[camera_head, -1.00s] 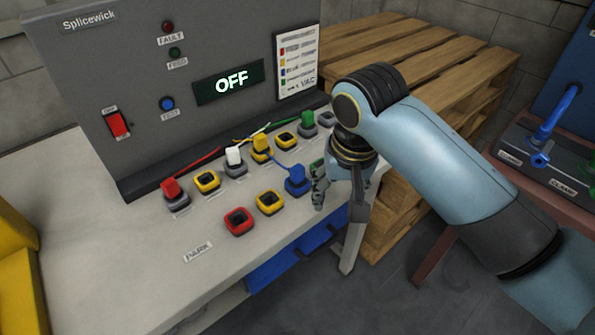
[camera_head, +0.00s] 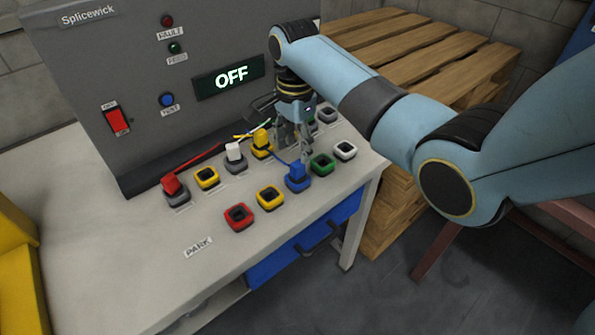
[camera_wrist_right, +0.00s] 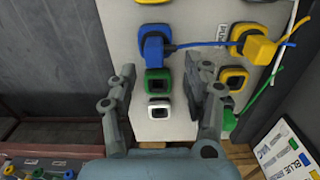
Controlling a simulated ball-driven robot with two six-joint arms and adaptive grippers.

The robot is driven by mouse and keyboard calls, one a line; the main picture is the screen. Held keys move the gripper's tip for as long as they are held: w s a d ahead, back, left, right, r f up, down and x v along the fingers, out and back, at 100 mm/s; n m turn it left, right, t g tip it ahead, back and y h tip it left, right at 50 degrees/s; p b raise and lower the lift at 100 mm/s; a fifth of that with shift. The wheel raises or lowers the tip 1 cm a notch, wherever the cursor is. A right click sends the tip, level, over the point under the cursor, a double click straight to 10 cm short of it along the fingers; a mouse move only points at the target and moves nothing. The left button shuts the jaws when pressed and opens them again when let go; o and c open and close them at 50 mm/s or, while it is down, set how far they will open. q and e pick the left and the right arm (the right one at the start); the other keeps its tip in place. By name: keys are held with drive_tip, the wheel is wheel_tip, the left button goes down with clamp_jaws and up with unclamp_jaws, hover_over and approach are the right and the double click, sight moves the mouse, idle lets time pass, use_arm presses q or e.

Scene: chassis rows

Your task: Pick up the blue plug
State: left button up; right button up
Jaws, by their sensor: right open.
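The blue plug (camera_head: 297,171) stands in a blue-rimmed socket in the front row of the bench, with a blue wire running from it. It also shows in the right wrist view (camera_wrist_right: 154,51), beyond the fingertips and a little left of the middle between them. My right gripper (camera_head: 293,147) is open and empty, just behind and above the blue plug in the head view. In the right wrist view its two fingers (camera_wrist_right: 166,75) are spread wide, with the green socket (camera_wrist_right: 158,82) between them. I cannot tell the exact height gap. My left gripper is not in view.
A red plug (camera_head: 171,186), a white plug (camera_head: 234,152) and a yellow plug (camera_head: 261,139) stand in the back row. Empty yellow, red, green and white sockets sit nearby. The grey panel (camera_head: 200,50) rises behind. The bench front is clear around the PARK label (camera_head: 198,246).

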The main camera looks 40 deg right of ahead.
sight(298, 163)
drive_tip(key=f, duration=0.5)
drive_tip(key=shift+s+f, duration=0.1)
drive_tip(key=shift+s, duration=0.25)
clamp_jaws()
